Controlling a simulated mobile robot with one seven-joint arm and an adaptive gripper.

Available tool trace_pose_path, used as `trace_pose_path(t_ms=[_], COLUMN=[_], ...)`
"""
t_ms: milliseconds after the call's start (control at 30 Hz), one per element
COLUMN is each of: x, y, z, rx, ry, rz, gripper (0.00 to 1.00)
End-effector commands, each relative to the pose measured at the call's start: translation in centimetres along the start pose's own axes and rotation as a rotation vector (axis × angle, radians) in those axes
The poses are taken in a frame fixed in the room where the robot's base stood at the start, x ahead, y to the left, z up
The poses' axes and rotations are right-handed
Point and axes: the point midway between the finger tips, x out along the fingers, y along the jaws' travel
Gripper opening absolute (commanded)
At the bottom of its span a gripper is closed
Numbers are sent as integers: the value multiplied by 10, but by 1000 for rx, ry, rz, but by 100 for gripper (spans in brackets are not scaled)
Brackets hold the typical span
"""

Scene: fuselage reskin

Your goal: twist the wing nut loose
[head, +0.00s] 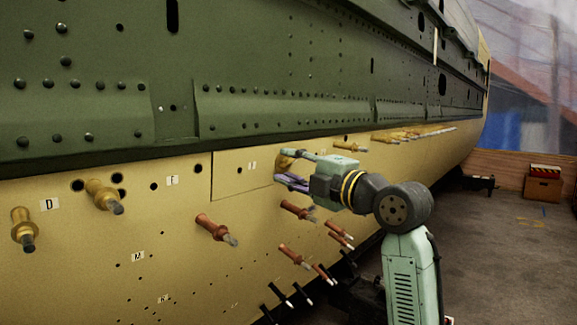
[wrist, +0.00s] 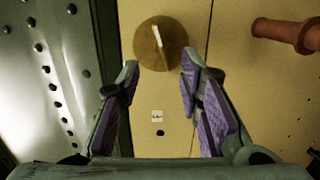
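The wing nut (wrist: 150,46) is a round gold-brown piece with a pale raised bar across its face, at the top middle of the wrist view. It sits against the yellow panel. In the head view a gold fastener (head: 286,160) shows at my gripper's fingers, partly hidden by them. My gripper (wrist: 160,72) has its two purple-padded fingers spread, with a clear gap between them. The fingertips lie just below the nut in the wrist view, one towards each side. Whether they touch it is not clear. My gripper also shows in the head view (head: 281,166), reaching left to the panel.
Red-brown fasteners (head: 216,230) stick out below and left of my gripper, and one (wrist: 285,33) shows at the wrist view's upper right. Gold fasteners (head: 103,196) stand farther left. Green riveted skin (head: 290,105) runs above. Open floor (head: 500,250) lies to the right.

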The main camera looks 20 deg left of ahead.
Motion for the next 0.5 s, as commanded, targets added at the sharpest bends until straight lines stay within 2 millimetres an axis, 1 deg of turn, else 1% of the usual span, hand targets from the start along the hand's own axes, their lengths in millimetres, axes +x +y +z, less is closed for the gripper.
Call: trace_pose_path(t_ms=[300, 400, 500], x=[-67, -85, -98], y=[0, 0, 1], z=[1, 1, 1], rx=[-2, -1, -2], ry=[-5, -4, -3], rz=[3, 2, 2], gripper=[33, 33, 33])
